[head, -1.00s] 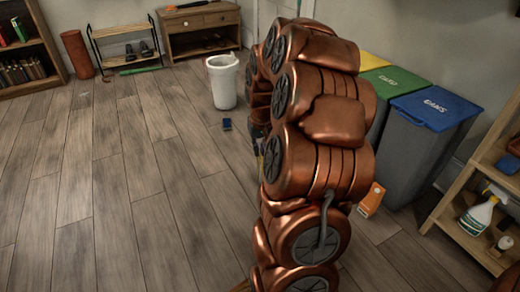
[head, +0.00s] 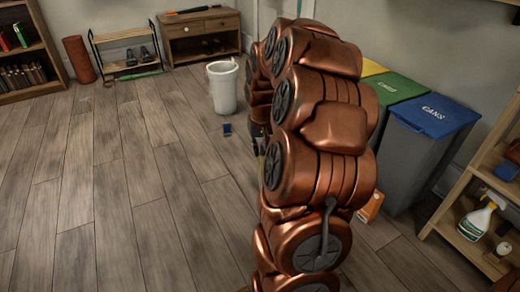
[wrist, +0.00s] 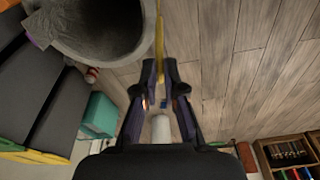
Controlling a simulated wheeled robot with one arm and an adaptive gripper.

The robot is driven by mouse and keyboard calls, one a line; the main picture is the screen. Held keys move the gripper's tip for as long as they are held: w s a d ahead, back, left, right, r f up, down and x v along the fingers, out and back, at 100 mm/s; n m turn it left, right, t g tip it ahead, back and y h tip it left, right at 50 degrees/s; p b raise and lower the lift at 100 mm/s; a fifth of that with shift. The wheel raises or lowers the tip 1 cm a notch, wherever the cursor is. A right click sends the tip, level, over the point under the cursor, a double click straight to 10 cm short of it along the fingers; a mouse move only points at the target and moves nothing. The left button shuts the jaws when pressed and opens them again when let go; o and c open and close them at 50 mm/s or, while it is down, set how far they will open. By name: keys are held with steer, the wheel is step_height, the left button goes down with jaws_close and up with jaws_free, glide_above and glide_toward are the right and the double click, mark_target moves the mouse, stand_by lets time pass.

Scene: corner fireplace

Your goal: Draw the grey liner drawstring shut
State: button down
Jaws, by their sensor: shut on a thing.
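In the wrist view, my gripper (wrist: 160,70) is shut on a yellow strap (wrist: 159,35), which looks like the drawstring. The strap runs up from between the fingertips to the top of the picture. A round grey liner or bin mouth (wrist: 112,58) is at the top left, beside the strap. It looks open, with its dark inside showing. Some grey film (wrist: 42,32) bunches at its left edge.
Recycling bins with yellow, green and blue (head: 437,115) lids stand right of my arm. An orange box (head: 371,206) is on the floor near them. A white bin (head: 222,90) and a small blue object (head: 227,129) are ahead. The floor at left is clear.

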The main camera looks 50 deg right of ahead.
mark_target(261, 157)
steer(key=shift+r, duration=0.35)
steer(key=c, duration=1.2)
jaws_free()
steer(key=shift+r, duration=0.1)
step_height(261, 157, up, 12)
steer(key=s, duration=0.1)
steer(key=shift+s+a, duration=0.25)
steer(key=shift+a, duration=0.2)
